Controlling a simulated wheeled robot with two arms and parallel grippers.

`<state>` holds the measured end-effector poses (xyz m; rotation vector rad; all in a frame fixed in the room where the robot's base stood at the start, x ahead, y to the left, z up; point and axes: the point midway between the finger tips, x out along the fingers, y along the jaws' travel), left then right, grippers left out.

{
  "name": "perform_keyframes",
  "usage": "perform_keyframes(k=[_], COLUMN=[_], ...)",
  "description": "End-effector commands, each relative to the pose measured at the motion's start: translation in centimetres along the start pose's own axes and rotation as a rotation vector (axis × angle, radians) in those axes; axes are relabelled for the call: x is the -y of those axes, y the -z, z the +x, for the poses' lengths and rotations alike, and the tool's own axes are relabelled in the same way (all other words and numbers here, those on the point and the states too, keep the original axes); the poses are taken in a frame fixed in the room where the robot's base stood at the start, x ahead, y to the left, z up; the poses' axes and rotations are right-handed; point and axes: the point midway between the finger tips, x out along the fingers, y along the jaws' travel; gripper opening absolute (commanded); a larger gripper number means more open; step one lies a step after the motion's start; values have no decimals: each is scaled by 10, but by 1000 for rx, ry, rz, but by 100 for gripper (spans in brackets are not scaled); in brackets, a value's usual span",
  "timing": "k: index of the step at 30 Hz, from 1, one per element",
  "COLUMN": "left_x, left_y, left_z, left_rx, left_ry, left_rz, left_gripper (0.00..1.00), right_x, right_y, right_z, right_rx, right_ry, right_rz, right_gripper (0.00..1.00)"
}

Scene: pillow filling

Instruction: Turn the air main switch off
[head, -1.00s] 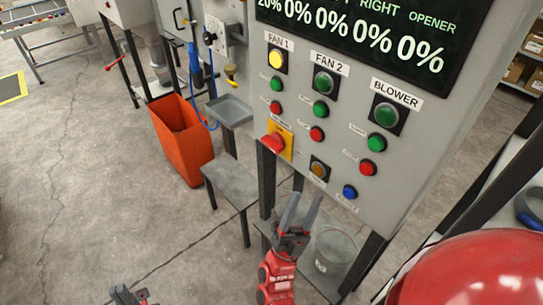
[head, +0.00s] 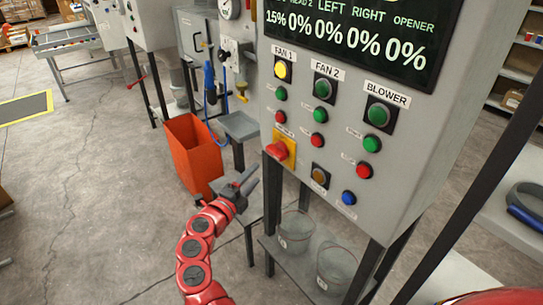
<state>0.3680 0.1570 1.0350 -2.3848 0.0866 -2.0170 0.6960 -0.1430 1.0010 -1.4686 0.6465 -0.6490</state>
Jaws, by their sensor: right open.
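A red rotary switch (head: 277,150) on a yellow plate sits low on the left of the grey control panel (head: 405,195). Farther back, an air unit with a round gauge (head: 229,9), a black knob (head: 222,56), a yellow lever (head: 242,86) and a blue hose (head: 222,112) hangs on a grey cabinet; I cannot read which part is labelled air main.
Two buckets (head: 291,232) stand on a low shelf under the panel. Coloured buttons and a display (head: 355,30) fill the panel.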

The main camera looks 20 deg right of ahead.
Motion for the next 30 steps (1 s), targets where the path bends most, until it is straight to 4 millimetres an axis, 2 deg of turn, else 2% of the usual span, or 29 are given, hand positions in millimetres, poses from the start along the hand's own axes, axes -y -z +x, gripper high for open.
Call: perform_keyframes(k=[1,6,13,18,26,27,30], left_x=[0,1,1,1,1,1,1], left_y=[1,2,3,3,3,3,3], left_z=[5,13,18,19,19,19,19], left_rx=[0,0,0,0,0,0,0], left_ry=[0,0,0,0,0,0,0], left_rz=[0,0,0,0,0,0,0], left_gripper=[0,0,0,0,0,0,0], right_x=[4,4,2,-1,-2,-2,-1], right_y=[1,2,0,0,0,0,0], right_z=[14,55,93,104,106,106,106], right_rx=[-3,-4,0,2,0,0,0], right_ry=[3,4,5,0,-1,-1,0], right_rz=[-3,-4,-4,-5,-4,-4,-4], right_gripper=[57,57,57,57,57,56,38])
